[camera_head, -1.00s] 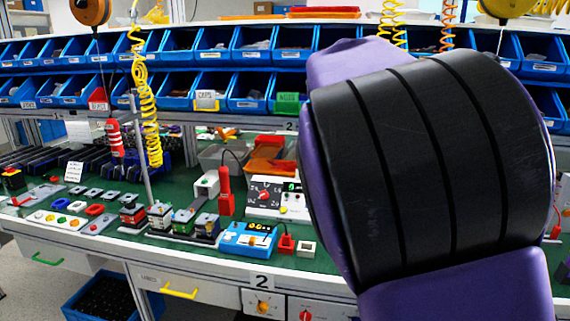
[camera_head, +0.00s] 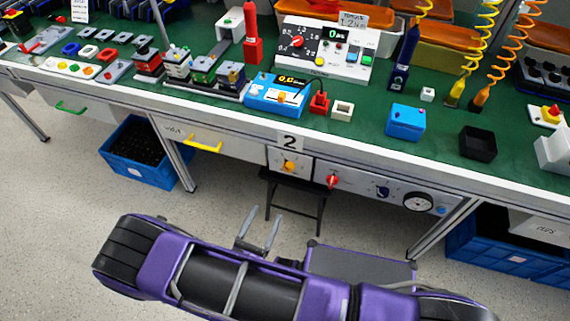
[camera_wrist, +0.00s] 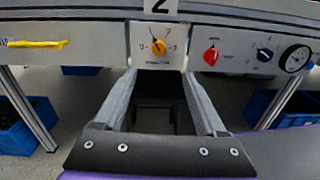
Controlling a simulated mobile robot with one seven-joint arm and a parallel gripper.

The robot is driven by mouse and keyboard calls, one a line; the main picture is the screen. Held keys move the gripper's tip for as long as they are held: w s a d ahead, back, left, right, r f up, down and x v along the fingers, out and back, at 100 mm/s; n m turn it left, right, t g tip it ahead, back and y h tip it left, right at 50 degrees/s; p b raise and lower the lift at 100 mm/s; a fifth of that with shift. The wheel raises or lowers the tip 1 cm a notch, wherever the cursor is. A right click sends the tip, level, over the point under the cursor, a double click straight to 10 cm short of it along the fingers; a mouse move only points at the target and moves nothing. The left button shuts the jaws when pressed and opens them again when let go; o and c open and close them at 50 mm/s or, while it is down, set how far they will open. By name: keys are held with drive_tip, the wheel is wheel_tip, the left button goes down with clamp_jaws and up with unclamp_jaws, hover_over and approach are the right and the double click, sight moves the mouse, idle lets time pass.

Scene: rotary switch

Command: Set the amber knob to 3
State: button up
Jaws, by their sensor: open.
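The amber knob (camera_head: 289,166) sits on a white front panel (camera_head: 274,158) under the bench edge, below the "2" label. In the wrist view the amber knob (camera_wrist: 158,47) is near the top centre, with small dark marks around its dial. I cannot tell surely which mark it points at. My gripper (camera_head: 268,213) is open and empty, with its fingers toward the panel. The gripper (camera_wrist: 158,74) shows in the wrist view with the knob beyond and between its fingertips, not touched.
A red knob (camera_wrist: 211,56), a dark blue knob (camera_wrist: 264,55) and a round gauge (camera_wrist: 295,58) are on the panel to the right. A drawer with a yellow handle (camera_wrist: 37,44) is to the left. A black stool (camera_head: 293,192) stands under the bench.

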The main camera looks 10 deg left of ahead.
drive_tip(key=n+y, duration=0.1)
approach(287, 170)
drive_tip(key=w, duration=0.8)
drive_tip(key=shift+w+d+b, duration=0.25)
drive_tip(key=shift+d+b, duration=0.05)
drive_tip(key=shift+b, duration=0.1)
clamp_jaws()
